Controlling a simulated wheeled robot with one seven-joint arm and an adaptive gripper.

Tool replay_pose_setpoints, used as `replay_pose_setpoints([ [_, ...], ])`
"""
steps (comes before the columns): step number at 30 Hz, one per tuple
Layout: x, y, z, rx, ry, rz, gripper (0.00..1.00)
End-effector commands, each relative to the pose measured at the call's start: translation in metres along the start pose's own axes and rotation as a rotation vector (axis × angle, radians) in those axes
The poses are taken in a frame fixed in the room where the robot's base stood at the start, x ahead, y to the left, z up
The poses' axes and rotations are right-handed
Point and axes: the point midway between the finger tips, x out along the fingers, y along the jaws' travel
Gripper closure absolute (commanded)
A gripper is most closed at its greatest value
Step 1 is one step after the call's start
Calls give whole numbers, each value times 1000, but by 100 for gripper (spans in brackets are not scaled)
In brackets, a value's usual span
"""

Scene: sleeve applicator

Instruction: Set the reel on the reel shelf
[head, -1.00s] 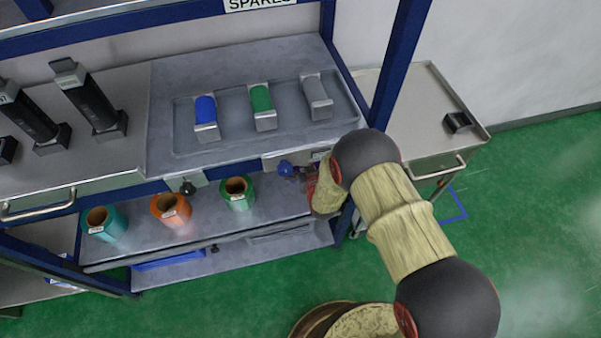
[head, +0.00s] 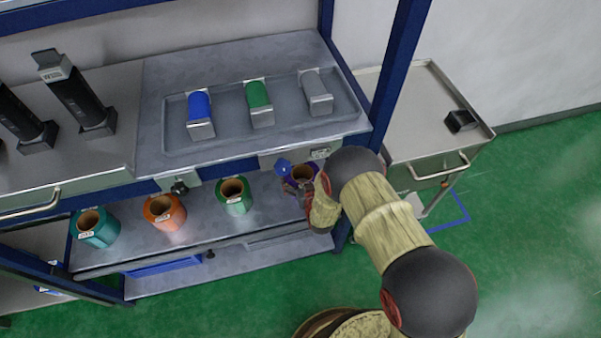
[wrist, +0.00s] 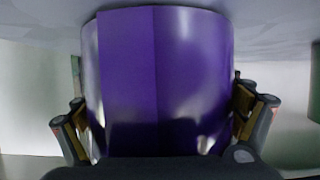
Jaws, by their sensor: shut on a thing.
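A purple reel (wrist: 165,75) fills the middle of the wrist view, with a gripper finger on each side of it. My gripper (head: 300,186) is shut on this reel. In the head view the purple reel (head: 301,172) is partly hidden by my gripper and wrist. It is at the right end of the reel shelf (head: 205,224), below the upper worktop's front edge. I cannot tell whether its base touches the shelf. A teal reel (head: 95,232), an orange reel (head: 166,216) and a green reel (head: 236,200) stand upright in a row on the shelf to the left.
A blue post (head: 398,70) rises just right of the shelf. A grey cart (head: 425,110) stands beyond it. The worktop above carries a tray (head: 180,145) with blue, green and grey pieces. A rail (head: 225,243) runs along the shelf's front.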

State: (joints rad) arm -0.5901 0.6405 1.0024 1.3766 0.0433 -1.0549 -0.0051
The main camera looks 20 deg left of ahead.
Motion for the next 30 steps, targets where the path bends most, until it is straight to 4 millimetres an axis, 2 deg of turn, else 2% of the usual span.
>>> replay_pose_setpoints([
  [2, 1, 0, -6, 0, 9, 0, 67],
  [10, 2, 0, -3, 0, 8, 0, 67],
  [11, 1, 0, 0, 0, 1, 0, 5],
  [12, 1, 0, 0, 0, 1, 0, 2],
  [25, 0, 0, -2, 0, 2, 0, 0],
  [30, -20, 0, -4, 0, -1, 0, 0],
])
